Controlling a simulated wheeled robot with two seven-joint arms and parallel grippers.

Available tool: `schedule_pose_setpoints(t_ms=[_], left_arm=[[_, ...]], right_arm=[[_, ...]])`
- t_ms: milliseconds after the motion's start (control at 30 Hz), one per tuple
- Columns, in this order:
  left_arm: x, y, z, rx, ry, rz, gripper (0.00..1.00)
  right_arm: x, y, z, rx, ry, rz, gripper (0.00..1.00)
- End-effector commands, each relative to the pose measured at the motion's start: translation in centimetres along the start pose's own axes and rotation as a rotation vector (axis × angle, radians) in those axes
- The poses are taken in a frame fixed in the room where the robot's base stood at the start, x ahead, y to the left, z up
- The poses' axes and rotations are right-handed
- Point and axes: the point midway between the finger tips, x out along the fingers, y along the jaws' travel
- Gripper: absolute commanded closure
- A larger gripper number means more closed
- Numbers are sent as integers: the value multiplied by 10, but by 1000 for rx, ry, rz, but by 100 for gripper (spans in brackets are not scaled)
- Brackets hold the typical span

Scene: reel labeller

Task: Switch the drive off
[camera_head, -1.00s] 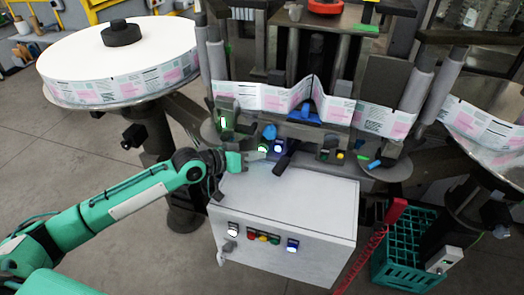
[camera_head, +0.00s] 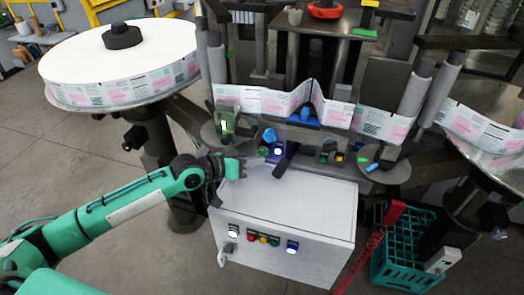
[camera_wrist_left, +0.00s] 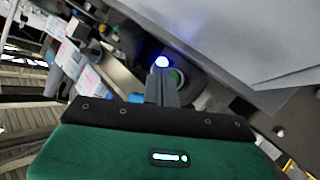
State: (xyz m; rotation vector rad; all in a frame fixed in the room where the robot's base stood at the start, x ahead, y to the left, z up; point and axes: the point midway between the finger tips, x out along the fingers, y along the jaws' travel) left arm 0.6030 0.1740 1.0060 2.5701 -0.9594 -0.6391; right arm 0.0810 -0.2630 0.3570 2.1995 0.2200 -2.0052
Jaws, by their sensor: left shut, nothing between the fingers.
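I cannot read any labels on the buttons. My right gripper is not in view.
A white cabinet (camera_head: 300,205) stands below, with a white lamp (camera_head: 233,230), coloured buttons (camera_head: 263,238), a blue lit button (camera_head: 292,246) and a grey switch (camera_head: 229,249). A black lever (camera_head: 286,160) is right of the panel. A green crate (camera_head: 405,262) stands at lower right.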

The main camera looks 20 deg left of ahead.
Motion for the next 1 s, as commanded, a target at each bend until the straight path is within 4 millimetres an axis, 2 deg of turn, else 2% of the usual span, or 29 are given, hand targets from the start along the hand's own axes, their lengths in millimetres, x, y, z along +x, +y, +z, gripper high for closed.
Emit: schedule_pose_setpoints(t_ms=[267,700,1000], left_arm=[[0,0,0,0,0,-1,100],[-28,20,18,-2,-3,-2,100],[-35,25,26,0,0,-1,100]], right_arm=[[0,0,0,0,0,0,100],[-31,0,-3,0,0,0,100],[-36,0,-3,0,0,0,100]])
